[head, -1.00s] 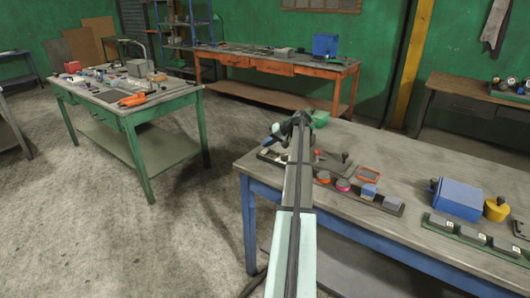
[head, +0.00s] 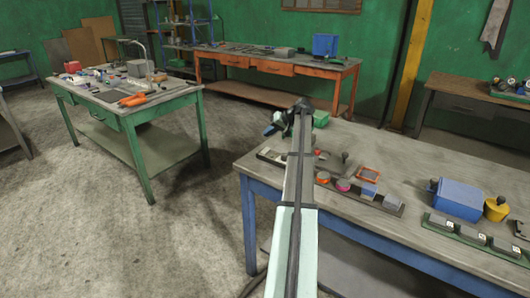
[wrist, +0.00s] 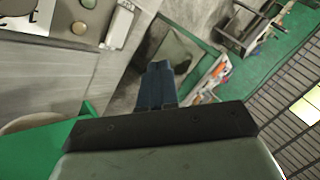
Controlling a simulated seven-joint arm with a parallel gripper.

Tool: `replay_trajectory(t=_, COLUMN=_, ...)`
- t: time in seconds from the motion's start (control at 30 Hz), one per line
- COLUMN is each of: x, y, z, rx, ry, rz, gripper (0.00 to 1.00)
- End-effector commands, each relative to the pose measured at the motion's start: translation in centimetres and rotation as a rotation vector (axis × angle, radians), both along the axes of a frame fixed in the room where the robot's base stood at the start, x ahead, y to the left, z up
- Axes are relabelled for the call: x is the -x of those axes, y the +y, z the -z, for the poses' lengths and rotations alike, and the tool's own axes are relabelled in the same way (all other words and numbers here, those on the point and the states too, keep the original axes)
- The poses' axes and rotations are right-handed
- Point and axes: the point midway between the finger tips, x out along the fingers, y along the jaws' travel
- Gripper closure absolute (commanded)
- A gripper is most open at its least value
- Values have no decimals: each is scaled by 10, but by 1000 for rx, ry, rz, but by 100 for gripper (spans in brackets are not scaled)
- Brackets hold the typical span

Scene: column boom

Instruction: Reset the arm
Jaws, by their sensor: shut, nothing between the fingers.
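My gripper (wrist: 158,70) shows in the wrist view as two dark blue fingers held together, with nothing between them. It hangs in the air, and parts of a bench and the floor show beyond it. In the head view my arm reaches forward over the left end of the blue-legged workbench (head: 440,165). Its dark far end is raised above the bench's far left corner, and the fingers are hard to make out there.
On this bench stand a blue box (head: 457,199), a yellow pot (head: 496,209), a red-orange frame (head: 368,173) and a green box (head: 320,118). A green table (head: 150,105) stands left and an orange bench (head: 290,67) behind. Open floor (head: 90,220) lies at left.

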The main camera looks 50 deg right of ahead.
Motion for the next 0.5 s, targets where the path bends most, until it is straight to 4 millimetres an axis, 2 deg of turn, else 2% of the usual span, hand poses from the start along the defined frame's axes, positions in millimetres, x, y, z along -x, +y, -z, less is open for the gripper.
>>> replay_trajectory(t=0.4, x=0, y=0, z=0, rx=0, ry=0, rz=0, gripper=100)
replay_trajectory(t=0.5, x=-3, y=5, z=3, rx=-1, ry=4, rz=-3, gripper=100)
